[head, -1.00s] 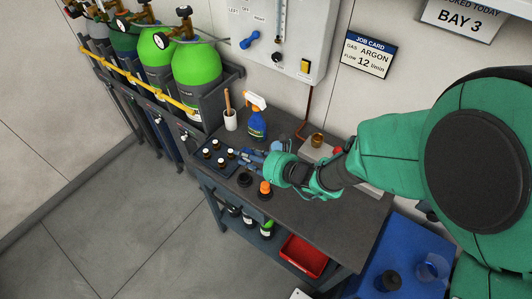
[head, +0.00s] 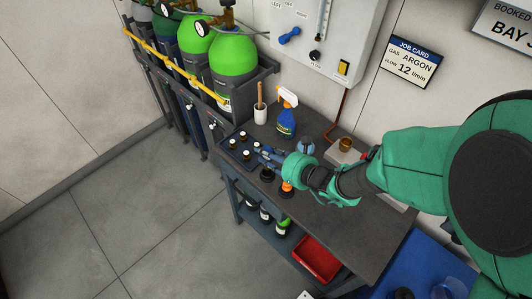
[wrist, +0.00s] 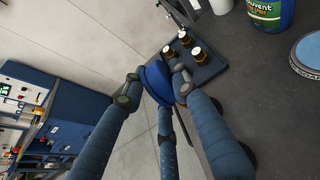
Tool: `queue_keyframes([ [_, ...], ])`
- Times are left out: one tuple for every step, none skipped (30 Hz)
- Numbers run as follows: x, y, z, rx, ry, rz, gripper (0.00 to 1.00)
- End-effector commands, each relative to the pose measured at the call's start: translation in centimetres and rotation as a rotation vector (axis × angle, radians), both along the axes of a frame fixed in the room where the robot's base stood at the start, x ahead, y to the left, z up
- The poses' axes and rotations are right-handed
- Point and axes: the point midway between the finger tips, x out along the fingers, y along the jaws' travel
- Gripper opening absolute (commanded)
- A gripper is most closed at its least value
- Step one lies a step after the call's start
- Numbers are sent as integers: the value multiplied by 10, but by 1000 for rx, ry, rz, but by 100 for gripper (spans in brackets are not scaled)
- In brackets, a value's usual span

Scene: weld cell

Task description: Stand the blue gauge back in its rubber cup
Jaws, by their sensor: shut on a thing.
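My gripper (wrist: 155,88) is shut on the blue gauge (wrist: 156,76), whose rounded blue body shows between the fingertips in the wrist view. In the head view my gripper (head: 268,154) is over the front left of the bench, beside the tray of bottles. The gauge is too small there to make out clearly. A black rubber cup (head: 267,175) stands on the bench just in front of my gripper, and no gauge shows in it. An orange-topped piece (head: 287,186) stands to its right in a dark base.
A dark tray (wrist: 208,72) holds several brown bottles with white tops, close to my fingers. A blue spray bottle (head: 286,122) and a white pot (head: 261,115) stand behind. A round blue-topped thing (wrist: 308,54) lies on the bench. The bench (head: 345,225) is clear at front right.

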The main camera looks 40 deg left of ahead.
Motion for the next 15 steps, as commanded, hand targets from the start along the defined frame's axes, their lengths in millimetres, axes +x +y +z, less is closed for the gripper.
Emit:
queue_keyframes([
  [0,0,-5,0,0,0,0],
  [0,0,-8,0,0,0,0],
  [0,0,-11,0,0,0,0],
  [0,0,-14,0,0,0,0],
  [0,0,-16,0,0,0,0],
  [0,0,-20,0,-1,0,0],
  [0,0,-22,0,-1,0,0],
  [0,0,-24,1,-1,0,0],
  [0,0,-27,1,-1,0,0],
  [0,0,-29,1,-1,0,0],
  [0,0,-31,1,-1,0,0],
  [0,0,-34,1,0,0,0],
  [0,0,-36,1,0,0,0],
  [0,0,-37,1,0,0,0],
  [0,0,-39,1,0,0,0],
])
